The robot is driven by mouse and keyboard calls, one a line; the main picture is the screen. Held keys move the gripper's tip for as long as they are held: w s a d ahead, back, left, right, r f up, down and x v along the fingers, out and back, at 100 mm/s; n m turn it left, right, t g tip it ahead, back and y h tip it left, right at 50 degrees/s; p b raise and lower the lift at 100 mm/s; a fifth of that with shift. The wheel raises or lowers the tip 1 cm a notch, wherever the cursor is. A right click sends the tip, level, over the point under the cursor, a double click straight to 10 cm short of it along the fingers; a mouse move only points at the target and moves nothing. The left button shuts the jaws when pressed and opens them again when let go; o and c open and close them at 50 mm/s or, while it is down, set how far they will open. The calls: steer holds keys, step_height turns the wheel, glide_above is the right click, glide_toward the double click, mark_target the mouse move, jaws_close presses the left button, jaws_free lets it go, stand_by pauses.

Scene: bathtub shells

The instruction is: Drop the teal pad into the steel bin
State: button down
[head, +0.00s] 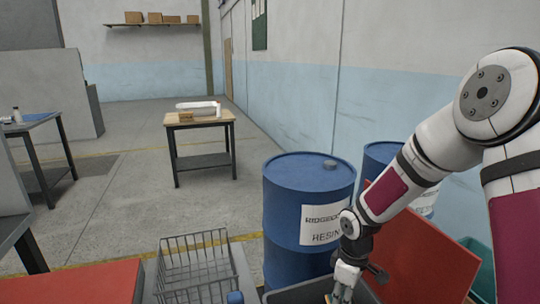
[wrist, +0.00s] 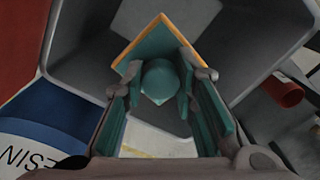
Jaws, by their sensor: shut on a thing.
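The teal pad (wrist: 155,45) shows in the wrist view as a tilted square plate with orange edges and a round teal knob. My gripper (wrist: 160,76) is shut on the knob, one finger on each side. In the head view my gripper (head: 346,284) points down at the bottom edge, and only a sliver of the pad shows. A grey bin (wrist: 85,62), which looks like the steel bin, lies beneath the pad in the wrist view. Its dark rim (head: 285,293) shows at the bottom of the head view. The pad hides part of the bin's inside.
A blue resin drum (head: 285,215) stands close behind my gripper, with another blue drum (head: 377,158) beside it. A red panel (head: 425,245) is to the right. A wire basket (head: 195,268) is at left. A red tube (wrist: 283,92) lies right of the bin in the wrist view.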

steer(key=shift+f+b, duration=1.2)
steer(key=shift+f, duration=0.45)
steer(key=c, duration=1.2)
jaws_free()
steer(key=shift+r, duration=0.15)
step_height(320, 180, up, 12)
steer(key=shift+f, duration=0.1)
